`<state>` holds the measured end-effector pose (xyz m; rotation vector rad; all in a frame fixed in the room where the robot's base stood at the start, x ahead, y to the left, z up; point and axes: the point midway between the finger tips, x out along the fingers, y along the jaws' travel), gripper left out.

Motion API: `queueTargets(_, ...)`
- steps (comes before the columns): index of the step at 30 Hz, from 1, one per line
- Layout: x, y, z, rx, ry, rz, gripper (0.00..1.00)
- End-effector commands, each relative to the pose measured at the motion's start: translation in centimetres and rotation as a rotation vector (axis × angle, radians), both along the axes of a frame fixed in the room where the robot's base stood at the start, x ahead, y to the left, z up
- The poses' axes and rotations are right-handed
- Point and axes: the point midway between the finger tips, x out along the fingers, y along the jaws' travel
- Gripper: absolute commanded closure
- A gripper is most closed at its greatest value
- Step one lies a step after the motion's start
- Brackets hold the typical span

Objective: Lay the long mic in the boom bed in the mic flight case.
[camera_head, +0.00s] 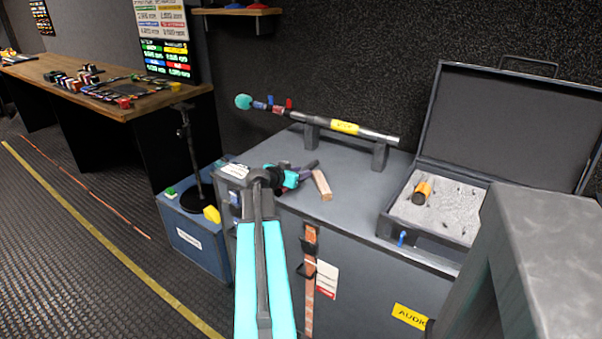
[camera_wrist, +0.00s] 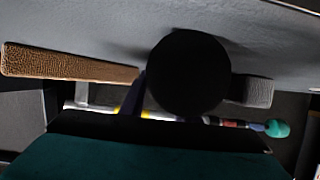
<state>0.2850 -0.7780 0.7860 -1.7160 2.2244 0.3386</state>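The mic flight case (camera_head: 433,235) stands open on the right of the grey cabinet. An orange and black item (camera_head: 422,192) sits at the left of its pale foam (camera_head: 447,207); I cannot make out which part is the boom bed. My gripper (camera_head: 298,176) is low over the cabinet's front left. A dark cylinder (camera_head: 309,166) shows at its fingers; a black round shape (camera_wrist: 190,75) fills the middle of the wrist view. I cannot tell whether it is gripped or is the long mic. A brown bar (camera_head: 322,185) is beside the gripper, also in the wrist view (camera_wrist: 70,63).
A silver pole (camera_head: 375,133) with a yellow label and teal tip lies across two grey supports (camera_head: 379,155) behind my gripper. The case lid (camera_head: 510,122) stands up at the back. A blue box (camera_head: 190,235) with a black stand is left of the cabinet.

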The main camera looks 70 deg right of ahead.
Motion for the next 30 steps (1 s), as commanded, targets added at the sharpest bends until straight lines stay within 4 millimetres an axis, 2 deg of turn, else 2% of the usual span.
queueTargets(13, 0.0, 0.0, 0.4, 0.000, 0.000, 0.000, 0.71)
queueTargets(30, 1.5, 6.4, 2.9, 0.000, 0.000, 0.001, 0.71)
